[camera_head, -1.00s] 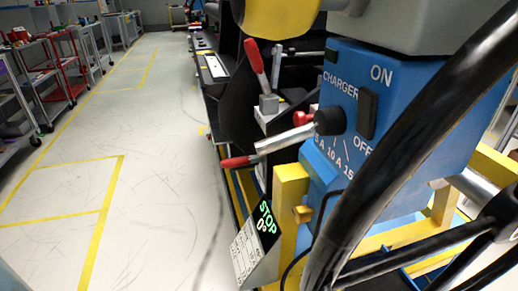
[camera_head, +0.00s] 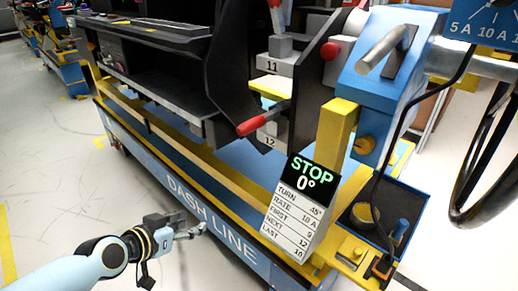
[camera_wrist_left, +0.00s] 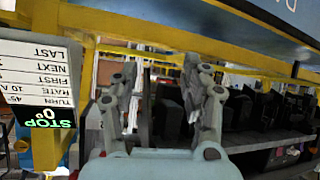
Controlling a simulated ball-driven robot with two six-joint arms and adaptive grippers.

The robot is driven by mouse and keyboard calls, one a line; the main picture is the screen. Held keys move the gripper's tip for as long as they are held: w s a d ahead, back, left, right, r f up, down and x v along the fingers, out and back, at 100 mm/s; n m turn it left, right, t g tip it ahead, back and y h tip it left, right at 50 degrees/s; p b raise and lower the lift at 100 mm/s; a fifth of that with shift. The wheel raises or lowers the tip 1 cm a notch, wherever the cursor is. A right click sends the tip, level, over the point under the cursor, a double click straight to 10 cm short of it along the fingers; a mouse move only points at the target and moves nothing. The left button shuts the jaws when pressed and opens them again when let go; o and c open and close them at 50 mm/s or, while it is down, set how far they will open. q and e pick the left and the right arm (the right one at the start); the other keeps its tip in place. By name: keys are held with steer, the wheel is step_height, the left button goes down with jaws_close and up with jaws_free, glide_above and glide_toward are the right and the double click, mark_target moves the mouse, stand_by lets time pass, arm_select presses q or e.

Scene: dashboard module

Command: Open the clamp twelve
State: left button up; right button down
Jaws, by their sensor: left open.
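Clamp twelve's lever with its red grip (camera_head: 262,120) sticks out from the dashboard module, roughly level, above the label 12 (camera_head: 268,141). My left gripper (camera_head: 203,230) is low in front of the blue DASH LINE side panel, below and left of that lever, apart from it and empty. In the left wrist view its two fingers (camera_wrist_left: 165,100) stand apart with nothing between them. Clamp twelve cannot be made out in that view. My right gripper is not in view.
Clamp eleven, labelled 11 (camera_head: 272,66), stands just above with its red handle raised. The floor at left is clear.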

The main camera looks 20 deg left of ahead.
arm_select(q)
steer(key=w+d+r+m+t+h+b, duration=0.1)
steer(key=w+d+r+t+b, duration=0.15)
steer(key=r, duration=0.35)
steer(key=w+d+r+t+h+b, duration=0.1)
steer(key=w+d+r+h, duration=0.15)
steer(key=r, duration=0.45)
steer(key=t+h, duration=0.2)
glide_toward(259, 121)
steer(key=shift+m+y, duration=0.25)
steer(key=shift+m, duration=0.25)
steer(key=x, duration=0.7)
steer(key=p+x, duration=0.1)
steer(key=x, duration=0.2)
steer(key=shift+w+a+f, duration=0.25)
steer(key=shift+a, duration=0.05)
steer(key=shift+w+d, duration=0.15)
steer(key=shift+w, duration=0.2)
steer(key=shift+f, duration=0.1)
steer(key=shift+c, duration=0.2)
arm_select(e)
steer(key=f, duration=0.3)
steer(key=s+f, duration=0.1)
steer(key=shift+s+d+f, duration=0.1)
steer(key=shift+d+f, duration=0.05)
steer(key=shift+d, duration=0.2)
arm_select(q)
jaws_close()
